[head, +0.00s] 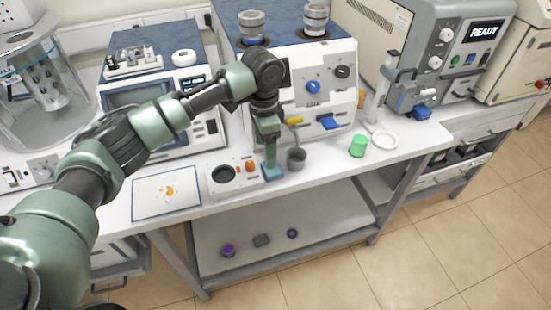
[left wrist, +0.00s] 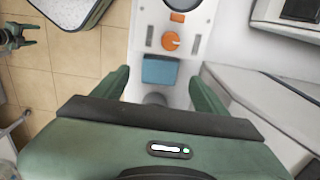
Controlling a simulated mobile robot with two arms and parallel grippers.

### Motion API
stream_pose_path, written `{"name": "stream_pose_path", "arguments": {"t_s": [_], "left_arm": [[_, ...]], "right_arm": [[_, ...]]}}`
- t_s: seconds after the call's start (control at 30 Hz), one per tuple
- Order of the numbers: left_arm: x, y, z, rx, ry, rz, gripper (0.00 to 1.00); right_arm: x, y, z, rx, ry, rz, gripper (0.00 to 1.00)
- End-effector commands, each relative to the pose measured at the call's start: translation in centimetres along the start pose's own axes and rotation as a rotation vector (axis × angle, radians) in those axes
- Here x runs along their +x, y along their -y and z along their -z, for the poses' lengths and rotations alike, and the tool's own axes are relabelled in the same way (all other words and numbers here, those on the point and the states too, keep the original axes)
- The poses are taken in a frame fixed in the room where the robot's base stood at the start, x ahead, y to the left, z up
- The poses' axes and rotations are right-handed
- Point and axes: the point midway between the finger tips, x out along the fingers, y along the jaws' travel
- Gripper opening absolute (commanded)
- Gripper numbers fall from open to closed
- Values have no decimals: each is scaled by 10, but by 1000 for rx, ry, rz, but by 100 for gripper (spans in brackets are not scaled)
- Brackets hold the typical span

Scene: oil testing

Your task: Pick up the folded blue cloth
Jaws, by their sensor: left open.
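The folded blue cloth (head: 272,172) is a small blue square on the white bench, beside the white unit with the orange knob. It also shows in the left wrist view (left wrist: 160,70), between the two green fingers. My left gripper (head: 270,168) points down over the cloth in the head view. In the left wrist view my left gripper (left wrist: 159,80) is open, with a finger on either side of the cloth and nothing held. The head view hides part of the cloth behind the fingers, and I cannot tell the exact height gap.
A grey cup (head: 296,158) stands close right of the cloth. The white unit (head: 234,178) with a round dark well is close left. A white sheet (head: 166,193) with orange bits lies further left. A green cup (head: 358,146) stands at right. The bench's front edge is near.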

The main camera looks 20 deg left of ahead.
Motion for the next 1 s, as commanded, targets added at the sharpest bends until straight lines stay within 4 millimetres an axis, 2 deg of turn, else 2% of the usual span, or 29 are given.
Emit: {"name": "stream_pose_path", "arguments": {"t_s": [0.2, 0.33, 0.5, 0.6, 0.9, 0.93, 1.0], "left_arm": [[18, 1, -1, -2, 4, -2, 73], [31, 2, 1, -3, 3, -1, 73], [56, 4, 4, -2, 4, -2, 73], [70, 4, 4, -3, 3, -1, 73], [78, 4, 4, -2, 0, 1, 73], [78, 4, 4, -2, 0, 1, 70], [78, 4, 4, -2, 0, 1, 50]], "right_arm": [[-7, 2, -25, 1, 35, 2, 65], [-14, 3, -34, 1, 49, 4, 65], [-27, 3, -30, 1, 47, 4, 65], [-27, 2, -25, 1, 40, 3, 65], [-27, 3, -15, 2, 24, 4, 65], [-27, 3, -15, 2, 24, 4, 65], [-27, 4, -15, 2, 24, 5, 65]]}}
